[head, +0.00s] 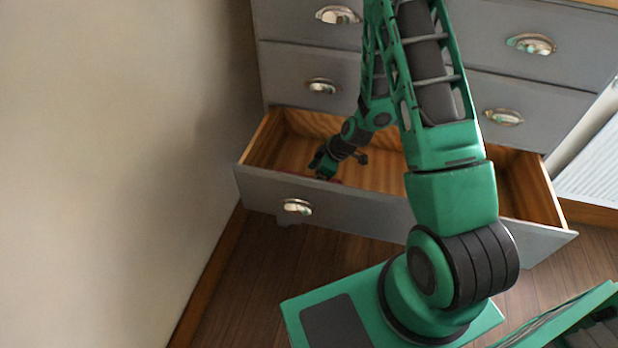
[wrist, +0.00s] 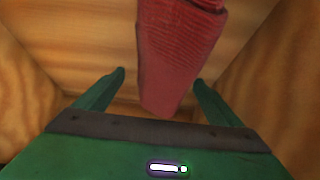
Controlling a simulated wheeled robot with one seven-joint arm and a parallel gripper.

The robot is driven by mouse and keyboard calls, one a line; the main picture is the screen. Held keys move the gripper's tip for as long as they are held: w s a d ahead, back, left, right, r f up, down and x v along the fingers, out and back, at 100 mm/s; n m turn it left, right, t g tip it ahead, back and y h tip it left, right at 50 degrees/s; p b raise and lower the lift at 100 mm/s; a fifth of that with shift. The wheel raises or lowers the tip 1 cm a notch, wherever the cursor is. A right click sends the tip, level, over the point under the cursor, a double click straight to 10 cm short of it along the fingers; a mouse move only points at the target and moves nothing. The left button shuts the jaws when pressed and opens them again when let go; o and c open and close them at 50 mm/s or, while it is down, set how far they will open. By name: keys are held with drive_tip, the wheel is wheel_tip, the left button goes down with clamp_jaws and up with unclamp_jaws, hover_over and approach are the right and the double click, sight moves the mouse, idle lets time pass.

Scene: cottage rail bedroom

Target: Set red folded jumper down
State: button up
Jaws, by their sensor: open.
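The red folded jumper (wrist: 180,55) lies in the open bottom drawer (head: 390,209), on its wooden floor. In the wrist view its near end reaches between my gripper's fingers (wrist: 160,85), with a gap on both sides. My gripper is open and does not hold it. In the head view my gripper (head: 325,168) is down inside the left part of the drawer. Only a thin red sliver of the jumper shows there; the drawer front and my gripper hide the rest.
The grey chest of drawers (head: 290,62) has its upper drawers shut. A plain wall (head: 110,150) stands close on the left. The drawer's wooden side walls (wrist: 275,70) flank my gripper. A white radiator (head: 592,165) is at the right. The drawer's right part looks empty.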

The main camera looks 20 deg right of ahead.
drive_tip(key=v, duration=1.2)
drive_tip(key=s+d+r+m+g+h, duration=0.25)
drive_tip(key=s+d+r+m, duration=0.45)
drive_tip(key=s+r, duration=0.5)
drive_tip(key=s+d+r+m+h, duration=0.1)
drive_tip(key=s+r+m, duration=0.4)
drive_tip(key=s, duration=0.3)
drive_tip(key=s+d+r+m+g+h, duration=0.1)
drive_tip(key=s+d+r+m, duration=0.1)
drive_tip(key=s+r+m, duration=0.3)
drive_tip(key=s+r, duration=0.1)
drive_tip(key=s, duration=0.2)
drive_tip(key=shift+s+d, duration=0.2)
drive_tip(key=shift+s, duration=0.15)
drive_tip(key=shift+w+f, duration=0.25)
drive_tip(key=shift+w, duration=0.35)
